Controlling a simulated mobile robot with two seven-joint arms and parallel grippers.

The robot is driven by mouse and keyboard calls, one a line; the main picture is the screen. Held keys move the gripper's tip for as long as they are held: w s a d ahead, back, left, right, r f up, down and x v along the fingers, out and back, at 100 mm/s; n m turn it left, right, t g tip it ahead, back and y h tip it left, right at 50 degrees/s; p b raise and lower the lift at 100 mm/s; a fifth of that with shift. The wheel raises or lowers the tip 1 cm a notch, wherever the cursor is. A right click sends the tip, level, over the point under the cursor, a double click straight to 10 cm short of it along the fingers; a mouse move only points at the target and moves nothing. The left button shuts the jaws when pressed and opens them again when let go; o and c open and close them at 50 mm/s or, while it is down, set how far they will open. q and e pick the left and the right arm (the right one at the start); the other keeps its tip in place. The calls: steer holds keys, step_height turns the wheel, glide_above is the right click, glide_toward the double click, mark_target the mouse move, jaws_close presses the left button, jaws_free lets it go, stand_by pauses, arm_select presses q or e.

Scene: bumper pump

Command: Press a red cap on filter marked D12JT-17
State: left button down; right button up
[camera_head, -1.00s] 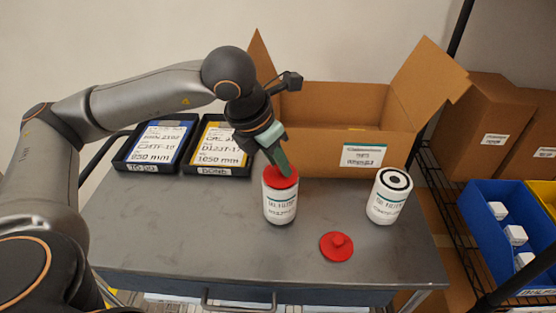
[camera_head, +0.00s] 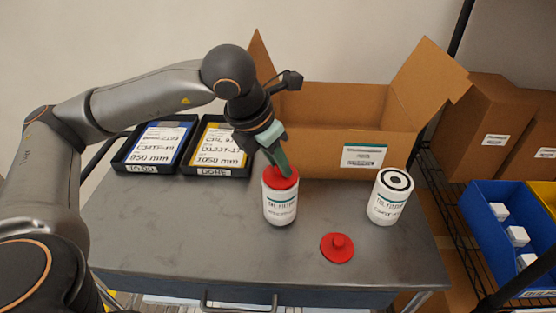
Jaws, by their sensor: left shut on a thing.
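A white oil filter (camera_head: 280,207) stands upright near the middle of the grey cart top. A red cap (camera_head: 281,179) sits on its top end. My left gripper (camera_head: 281,168) comes down from above and is shut on the red cap, its greenish fingers hiding the cap's knob. The small print on this filter is too blurred to read surely. A second white filter (camera_head: 388,203) stands to the right, uncapped, its black top ring showing; its lower print is also hard to read. A second red cap (camera_head: 337,248) lies knob up on the cart between and in front of the filters.
Two black trays with cards, one blue-edged (camera_head: 158,145) and one yellow-edged (camera_head: 216,148), lie at the back left. An open cardboard box (camera_head: 335,110) stands behind the filters. The cart top (camera_head: 180,230) is clear at front left. A blue bin (camera_head: 484,222) is on the right rack.

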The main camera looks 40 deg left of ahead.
arm_select(q)
steer(key=shift+f+b, duration=0.2)
steer(key=shift+b, duration=0.45)
stand_by(0.8)
steer(key=shift+c, duration=0.6)
jaws_free()
steer(key=shift+r, duration=0.15)
steer(key=shift+r+p, duration=2.35)
steer(key=shift+r, duration=1.1)
jaws_close()
